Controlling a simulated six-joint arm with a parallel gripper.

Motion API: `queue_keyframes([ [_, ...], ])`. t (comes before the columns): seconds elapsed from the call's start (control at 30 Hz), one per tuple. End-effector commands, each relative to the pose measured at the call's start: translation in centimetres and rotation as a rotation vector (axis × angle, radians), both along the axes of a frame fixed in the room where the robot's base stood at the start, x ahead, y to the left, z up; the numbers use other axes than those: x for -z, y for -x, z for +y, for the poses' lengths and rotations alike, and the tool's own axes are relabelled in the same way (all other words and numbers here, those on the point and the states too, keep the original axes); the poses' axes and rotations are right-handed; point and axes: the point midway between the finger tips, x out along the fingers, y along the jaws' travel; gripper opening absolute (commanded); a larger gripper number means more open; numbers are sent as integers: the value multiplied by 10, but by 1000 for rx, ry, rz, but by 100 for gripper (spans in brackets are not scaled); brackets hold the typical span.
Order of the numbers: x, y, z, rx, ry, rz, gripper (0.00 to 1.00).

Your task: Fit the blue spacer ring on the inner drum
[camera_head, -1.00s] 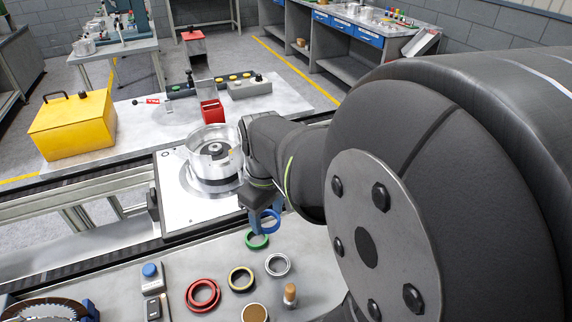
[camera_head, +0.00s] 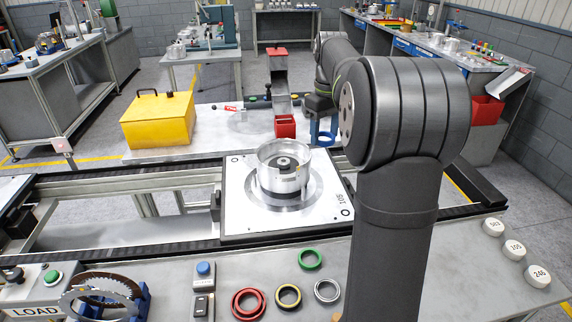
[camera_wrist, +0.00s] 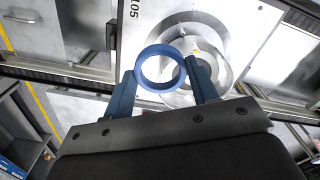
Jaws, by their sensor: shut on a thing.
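The blue spacer ring (camera_wrist: 160,88) is between the two blue fingers of my gripper (camera_wrist: 160,86) in the wrist view, which is shut on it. In the head view my gripper (camera_head: 323,132) appears above and right of the silver drum, with the ring hard to make out between the fingers. The drum (camera_head: 278,186) is an open metal cup with a dark hub (camera_head: 284,163) inside. It sits upright on a white pallet plate (camera_head: 235,213) marked 105. In the wrist view the ring overlaps the drum (camera_wrist: 226,72), apart from it, and hides part of its inside.
Green (camera_head: 310,267), red (camera_head: 236,304), yellow (camera_head: 289,306) and silver (camera_head: 327,299) rings lie on the front bench. A red bin (camera_head: 285,127) and a yellow box (camera_head: 160,136) stand behind the drum. My arm hides part of the bench's right side.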

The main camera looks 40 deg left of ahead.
Motion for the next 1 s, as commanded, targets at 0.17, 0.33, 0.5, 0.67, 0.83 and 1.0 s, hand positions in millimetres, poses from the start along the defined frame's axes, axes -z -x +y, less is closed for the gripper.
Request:
queue_keyframes([
  [0.17, -4, -13, 9, 0, 1, 1, 32],
  [0.33, 8, -9, 31, -4, 1, 1, 32],
  [0.5, 32, 1, 69, -4, 2, 2, 32],
  [0.67, 52, 9, 101, -3, 2, 2, 32],
  [0.83, 62, 13, 119, -1, 0, 0, 32],
  [1.0, 72, 14, 122, 1, 1, 0, 32],
])
